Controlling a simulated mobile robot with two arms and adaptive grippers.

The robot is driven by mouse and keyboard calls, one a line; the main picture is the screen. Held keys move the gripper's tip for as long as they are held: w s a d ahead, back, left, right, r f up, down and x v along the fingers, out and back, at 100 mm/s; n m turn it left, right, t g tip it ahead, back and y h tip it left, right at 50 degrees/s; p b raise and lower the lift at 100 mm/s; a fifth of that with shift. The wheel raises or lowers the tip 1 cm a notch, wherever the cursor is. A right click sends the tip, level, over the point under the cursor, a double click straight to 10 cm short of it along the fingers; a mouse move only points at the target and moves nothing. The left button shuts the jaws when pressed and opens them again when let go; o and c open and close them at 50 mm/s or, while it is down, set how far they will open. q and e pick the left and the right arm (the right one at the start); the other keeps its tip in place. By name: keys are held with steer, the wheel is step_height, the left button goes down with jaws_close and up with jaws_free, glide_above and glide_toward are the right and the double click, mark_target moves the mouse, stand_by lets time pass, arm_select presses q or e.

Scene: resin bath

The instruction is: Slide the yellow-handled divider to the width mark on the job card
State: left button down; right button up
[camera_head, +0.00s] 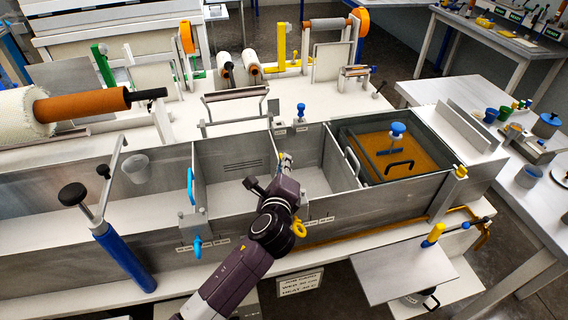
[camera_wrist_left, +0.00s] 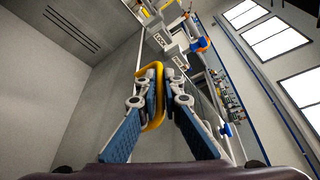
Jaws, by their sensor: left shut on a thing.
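The yellow-handled divider (camera_head: 314,181) stands upright across the long grey trough, right of the middle. Its yellow loop handle (camera_wrist_left: 160,92) lies between the fingers of my left gripper (camera_wrist_left: 164,88) in the left wrist view. A yellow clamp knob (camera_head: 299,228) sits on the trough's front wall beside my wrist. The job card (camera_head: 300,284) hangs below the front edge; its print is small and hard to read for sure. My right gripper is out of view.
A blue-handled divider (camera_head: 191,187) stands to the left, with a blue clamp (camera_head: 197,247) on the front wall. Small labels run along that wall. An amber resin bath (camera_head: 409,150) with black handles lies to the right. The compartment left of my gripper holds no objects.

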arm_select(q)
steer(key=d, duration=0.2)
steer(key=w+d+b, duration=0.1)
steer(key=d, duration=0.2)
steer(key=shift+w, duration=0.1)
steer(key=shift+f, duration=0.1)
steer(key=c, duration=2.1)
jaws_free()
steer(key=v, duration=1.2)
